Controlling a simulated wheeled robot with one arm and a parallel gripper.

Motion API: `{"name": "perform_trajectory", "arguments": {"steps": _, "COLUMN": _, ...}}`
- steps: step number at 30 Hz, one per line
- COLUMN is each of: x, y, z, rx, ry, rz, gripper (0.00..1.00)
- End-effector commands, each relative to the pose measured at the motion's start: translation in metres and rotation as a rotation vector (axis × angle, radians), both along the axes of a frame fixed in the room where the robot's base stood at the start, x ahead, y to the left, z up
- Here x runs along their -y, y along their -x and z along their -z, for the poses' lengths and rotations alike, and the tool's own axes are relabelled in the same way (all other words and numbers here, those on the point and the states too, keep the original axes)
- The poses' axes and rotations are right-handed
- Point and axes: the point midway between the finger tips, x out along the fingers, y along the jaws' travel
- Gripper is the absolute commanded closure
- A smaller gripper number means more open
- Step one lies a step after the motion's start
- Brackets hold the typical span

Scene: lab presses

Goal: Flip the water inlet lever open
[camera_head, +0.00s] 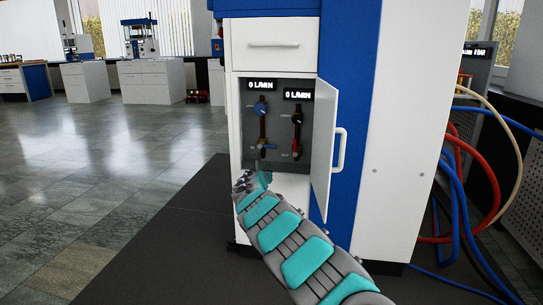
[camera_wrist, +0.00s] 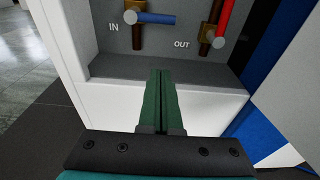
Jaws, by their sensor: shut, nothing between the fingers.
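The water inlet lever (camera_wrist: 157,18) is a blue handle on a brass valve beside the "IN" label. It lies horizontal, pointing right from its round pivot. In the head view the blue lever (camera_head: 267,146) sits low on the left pipe of the grey panel. The outlet lever (camera_wrist: 224,18) is red and steep, near "OUT". My gripper (camera_wrist: 166,72) has its green fingers together and empty. They point at the panel, below and between the two levers, apart from both. In the head view my arm's end is in front of the cabinet's lower opening, with the fingers hard to make out.
The cabinet door (camera_head: 325,150) stands open to the right of the recess. The recess's lower ledge (camera_wrist: 215,80) runs under the fingers. Two flow displays (camera_head: 262,85) are above the valves. Hoses (camera_head: 480,170) hang far right. The floor at left is clear.

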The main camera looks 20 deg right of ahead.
Motion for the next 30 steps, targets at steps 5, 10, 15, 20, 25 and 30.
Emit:
{"name": "perform_trajectory", "arguments": {"steps": 5, "x": 0.0, "y": 0.0, "z": 0.0, "rx": -0.002, "ry": 0.002, "rz": -0.001, "gripper": 1.0}}
{"name": "perform_trajectory", "arguments": {"steps": 10, "x": 0.0, "y": 0.0, "z": 0.0, "rx": 0.0, "ry": 0.001, "rz": -0.001, "gripper": 1.0}}
{"name": "perform_trajectory", "arguments": {"steps": 15, "x": 0.001, "y": -0.005, "z": 0.001, "rx": -0.001, "ry": -0.002, "rz": -0.003, "gripper": 1.0}}
{"name": "perform_trajectory", "arguments": {"steps": 20, "x": 0.007, "y": -0.014, "z": 0.003, "rx": -0.001, "ry": -0.005, "rz": -0.004, "gripper": 1.0}}
{"name": "perform_trajectory", "arguments": {"steps": 25, "x": 0.014, "y": -0.026, "z": 0.004, "rx": 0.001, "ry": -0.005, "rz": -0.004, "gripper": 1.0}}
{"name": "perform_trajectory", "arguments": {"steps": 30, "x": 0.022, "y": -0.037, "z": 0.008, "rx": -0.001, "ry": -0.006, "rz": -0.003, "gripper": 1.0}}
